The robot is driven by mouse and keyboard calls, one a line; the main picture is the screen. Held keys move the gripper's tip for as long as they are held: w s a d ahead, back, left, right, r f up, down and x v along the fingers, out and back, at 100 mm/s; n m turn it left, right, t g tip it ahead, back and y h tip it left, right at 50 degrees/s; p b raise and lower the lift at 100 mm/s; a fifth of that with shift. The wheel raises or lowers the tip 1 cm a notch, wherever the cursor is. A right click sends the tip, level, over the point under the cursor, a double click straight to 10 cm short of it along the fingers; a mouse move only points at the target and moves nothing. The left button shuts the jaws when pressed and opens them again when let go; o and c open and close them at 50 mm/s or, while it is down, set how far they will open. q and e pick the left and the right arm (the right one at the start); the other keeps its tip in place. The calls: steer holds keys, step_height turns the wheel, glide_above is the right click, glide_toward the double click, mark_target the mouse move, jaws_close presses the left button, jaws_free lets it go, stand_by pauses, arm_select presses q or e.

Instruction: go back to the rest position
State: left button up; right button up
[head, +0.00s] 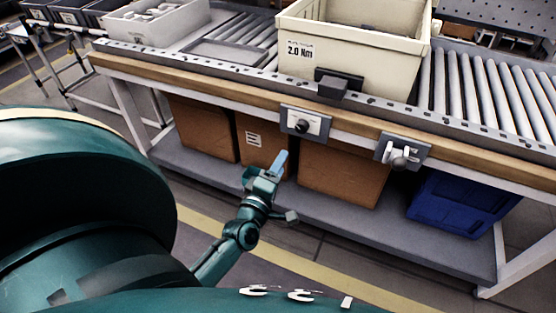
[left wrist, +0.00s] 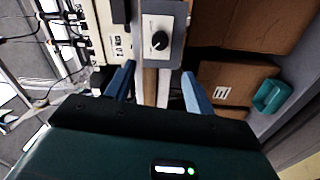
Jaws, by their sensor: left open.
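My left gripper (head: 279,162) is in front of the conveyor bench, below its wooden front edge. In the left wrist view its two blue fingers (left wrist: 158,80) stand apart with nothing held between them. Behind the gap is the bench edge with a grey control box (left wrist: 160,38) and its black knob. The same knob box (head: 304,123) is on the bench front in the head view, apart from the gripper. My right gripper is not in view.
A cream bin (head: 352,60) marked 2.0 Nm stands on the roller conveyor (head: 490,95). A second switch box (head: 402,152) is on the bench front. Cardboard boxes (head: 345,178) and a blue crate (head: 462,203) sit on the lower shelf (head: 385,228). The floor before the bench is clear.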

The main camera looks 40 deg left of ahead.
arm_select(q)
steer(key=shift+s, duration=0.15)
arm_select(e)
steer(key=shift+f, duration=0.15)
arm_select(q)
steer(key=s+d+r+m+g+h, duration=0.2)
steer(key=s+d+r+m+h, duration=0.15)
steer(key=s+d+m, duration=0.5)
steer(key=s+d+r+m+g+h, duration=0.2)
steer(key=s+d+m+h, duration=0.35)
steer(key=d+m, duration=0.55)
steer(key=r+g+p, duration=0.1)
steer(key=p, duration=0.5)
steer(key=a+r+m+g+p, duration=0.1)
steer(key=r+p, duration=0.1)
steer(key=p, duration=0.4)
steer(key=r+m+g+y+p, duration=0.1)
steer(key=p, duration=0.5)
steer(key=shift+w+a+r, duration=0.1)
steer(key=shift+a+r, duration=0.1)
steer(key=shift+a, duration=0.15)
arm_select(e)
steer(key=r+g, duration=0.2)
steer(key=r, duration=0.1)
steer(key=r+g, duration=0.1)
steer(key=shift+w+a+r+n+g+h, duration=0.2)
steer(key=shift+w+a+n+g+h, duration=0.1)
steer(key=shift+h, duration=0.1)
